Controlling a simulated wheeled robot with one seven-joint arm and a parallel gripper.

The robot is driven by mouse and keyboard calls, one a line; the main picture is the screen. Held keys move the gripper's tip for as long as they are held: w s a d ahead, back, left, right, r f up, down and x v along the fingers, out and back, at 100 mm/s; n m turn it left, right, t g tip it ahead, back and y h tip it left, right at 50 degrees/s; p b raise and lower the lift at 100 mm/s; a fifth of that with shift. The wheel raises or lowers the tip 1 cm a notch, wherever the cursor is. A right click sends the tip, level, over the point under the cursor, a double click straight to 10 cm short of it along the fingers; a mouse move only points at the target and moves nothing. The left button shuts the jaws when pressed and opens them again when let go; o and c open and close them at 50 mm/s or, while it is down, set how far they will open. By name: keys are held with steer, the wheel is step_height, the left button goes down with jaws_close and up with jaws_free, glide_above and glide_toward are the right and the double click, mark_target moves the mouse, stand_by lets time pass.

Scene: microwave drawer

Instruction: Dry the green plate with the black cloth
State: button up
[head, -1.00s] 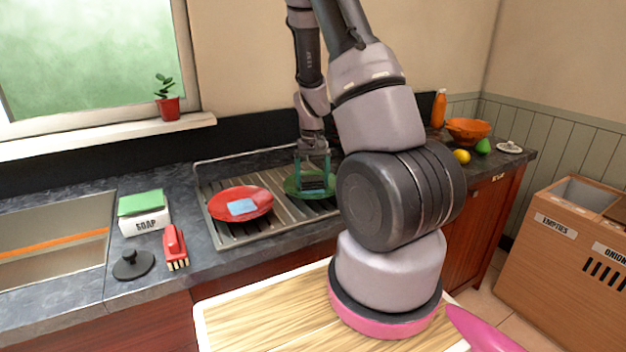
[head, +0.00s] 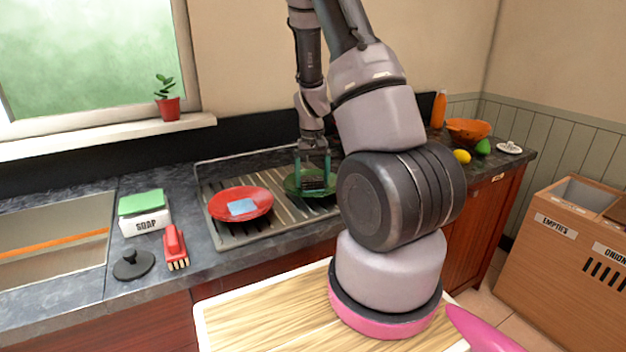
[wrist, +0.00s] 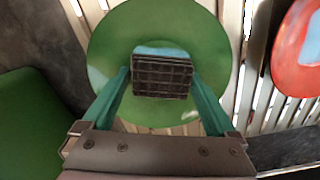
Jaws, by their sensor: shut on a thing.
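The green plate (head: 296,187) lies on the metal drying rack, to the right of the red plate. It also shows in the wrist view (wrist: 115,55), with a light blue wet-looking patch (wrist: 160,49) near its middle. My gripper (head: 315,180) is over the green plate, pointing down. Its teal fingers are shut on the black cloth (wrist: 162,76), a dark checked square. The cloth is over the plate's middle and partly covers the blue patch. I cannot tell how firmly it touches the plate.
The red plate (head: 258,194) with a light blue patch sits on the drying rack (head: 232,231) at left. An orange bowl (head: 468,131) and lemon (head: 461,156) are at the right.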

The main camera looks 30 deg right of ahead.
steer(key=shift+s+a, duration=0.2)
steer(key=shift+s, duration=0.55)
steer(key=shift+w, duration=0.15)
steer(key=shift+w+d, duration=0.2)
steer(key=shift+w, duration=0.45)
steer(key=shift+s+a, duration=0.2)
steer(key=shift+s, duration=0.6)
steer(key=shift+w+d, duration=0.2)
steer(key=shift+w, duration=0.55)
steer(key=shift+s+a, duration=0.1)
steer(key=shift+s, duration=0.25)
stand_by(1.5)
steer(key=shift+r, duration=3.5)
